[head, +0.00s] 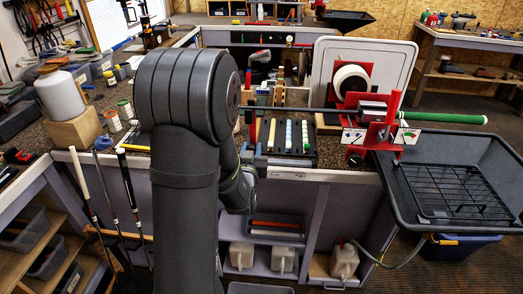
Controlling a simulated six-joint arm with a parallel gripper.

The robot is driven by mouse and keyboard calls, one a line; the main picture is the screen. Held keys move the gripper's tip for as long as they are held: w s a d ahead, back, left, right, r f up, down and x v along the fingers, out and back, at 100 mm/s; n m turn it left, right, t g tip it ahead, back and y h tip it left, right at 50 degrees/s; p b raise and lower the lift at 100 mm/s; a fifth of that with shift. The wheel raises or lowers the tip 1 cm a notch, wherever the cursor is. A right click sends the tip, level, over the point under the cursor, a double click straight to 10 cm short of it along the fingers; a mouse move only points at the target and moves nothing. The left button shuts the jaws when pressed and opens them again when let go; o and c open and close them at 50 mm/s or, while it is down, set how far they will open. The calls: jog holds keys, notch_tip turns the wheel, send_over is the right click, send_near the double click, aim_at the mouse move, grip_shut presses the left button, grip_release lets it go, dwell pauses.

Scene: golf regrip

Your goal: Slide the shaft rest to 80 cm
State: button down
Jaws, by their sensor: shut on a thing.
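My own arm fills the middle of the head view and hides much of the bench behind it. My gripper is not visible; it is hidden behind the arm. A club shaft (310,109) runs level across the bench, with a green grip (445,118) at its right end. The shaft passes through a red clamp (391,122) at the bench's right edge. The shaft's left part goes behind my arm. I cannot make out the shaft rest for certain, nor any distance scale; it may be hidden by the arm.
A tape roll (351,82) on a red stand is behind the shaft. A tray of coloured strips (289,136) lies in front of it. A black basin (440,160) with a wire rack is at right. A white jar (60,95) stands at left.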

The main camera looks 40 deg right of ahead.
jog(key=w+a, duration=0.3)
jog(key=w, duration=0.1)
jog(key=shift+a, duration=0.4)
jog(key=c, duration=1.1)
grip_release()
jog(key=shift+s, duration=0.1)
jog(key=v, duration=1.7)
jog(key=shift+r, duration=0.15)
